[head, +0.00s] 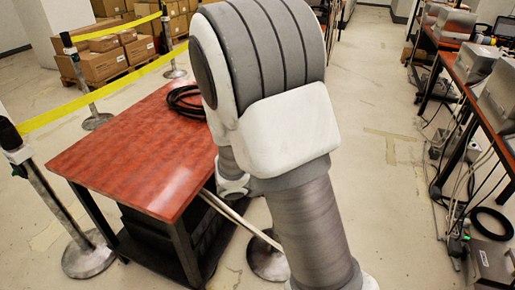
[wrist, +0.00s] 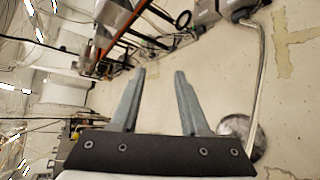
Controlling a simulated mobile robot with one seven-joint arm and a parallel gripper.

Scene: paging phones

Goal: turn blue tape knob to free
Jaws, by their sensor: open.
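No knob with blue tape can be made out in either view. My gripper (wrist: 160,72) shows in the wrist view with its two grey fingers apart and nothing between them. Beyond the fingers are bare floor and the legs of a bench. In the head view my arm fills the middle and hides what lies behind it; the gripper itself does not show there.
A red-topped table (head: 135,150) stands at left, with a coiled black cable (head: 186,100) on it. Posts with yellow tape (head: 95,103) run behind it, before stacked boxes (head: 100,65). Benches with grey devices (head: 476,62) line the right. Floor between is open.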

